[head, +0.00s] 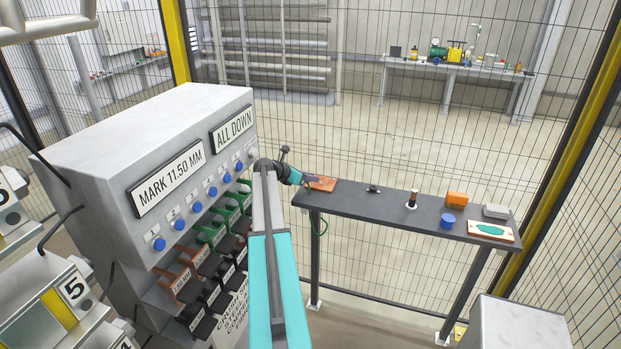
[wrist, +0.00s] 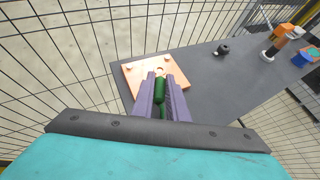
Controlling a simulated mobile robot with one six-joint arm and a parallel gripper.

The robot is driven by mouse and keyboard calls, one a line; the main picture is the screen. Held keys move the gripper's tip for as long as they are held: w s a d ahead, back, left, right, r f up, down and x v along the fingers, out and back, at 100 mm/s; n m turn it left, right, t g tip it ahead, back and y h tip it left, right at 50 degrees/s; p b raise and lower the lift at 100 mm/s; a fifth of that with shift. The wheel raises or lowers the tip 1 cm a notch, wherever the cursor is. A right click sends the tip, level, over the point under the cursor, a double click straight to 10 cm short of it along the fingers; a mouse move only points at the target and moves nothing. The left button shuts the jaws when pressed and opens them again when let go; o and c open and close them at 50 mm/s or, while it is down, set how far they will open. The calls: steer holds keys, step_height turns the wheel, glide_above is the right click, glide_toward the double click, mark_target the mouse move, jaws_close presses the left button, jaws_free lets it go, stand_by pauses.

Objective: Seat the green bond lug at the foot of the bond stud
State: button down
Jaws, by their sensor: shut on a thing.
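My gripper (wrist: 160,80) is shut on the green bond lug (wrist: 160,95), which lies lengthwise between its two purple fingers. The fingertips are over a copper-coloured plate (wrist: 135,82) at the end of the dark bench. A small rounded copper-coloured shape, perhaps the bond stud (wrist: 160,70), shows just beyond the fingertips. I cannot tell whether the lug is around it or only beside it. In the head view my gripper (head: 311,179) is at the left end of the bench, at the plate (head: 325,185). A green cable (head: 318,226) hangs below there.
The dark bench (head: 390,203) also holds a small dark fitting (head: 373,189), a black-and-white post (head: 411,200), a blue cup (head: 447,220), an orange block (head: 456,199), a grey block (head: 495,211) and a white-and-orange tray (head: 473,227). A grey cabinet (head: 120,130) stands left. Mesh fencing runs behind.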

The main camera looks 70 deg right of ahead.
steer(key=shift+f+b, duration=0.45)
steer(key=shift+f, duration=0.8)
stand_by(0.4)
steer(key=c, duration=1.7)
jaws_free()
steer(key=shift+o, duration=0.2)
steer(key=shift+r, duration=0.1)
steer(key=shift+r+b, duration=0.85)
steer(key=shift+r, duration=0.15)
steer(key=shift+s+a+r+b, duration=0.2)
steer(key=shift+a+r+b, duration=0.2)
steer(key=shift+r, duration=0.2)
steer(key=s+a+b, duration=0.2)
steer(key=s+a, duration=0.1)
steer(key=a, duration=0.4)
steer(key=s+a+r+b, duration=0.1)
steer(key=s+a+b, duration=0.2)
steer(key=a, duration=0.4)
steer(key=shift+r, duration=0.3)
steer(key=shift+s, duration=0.15)
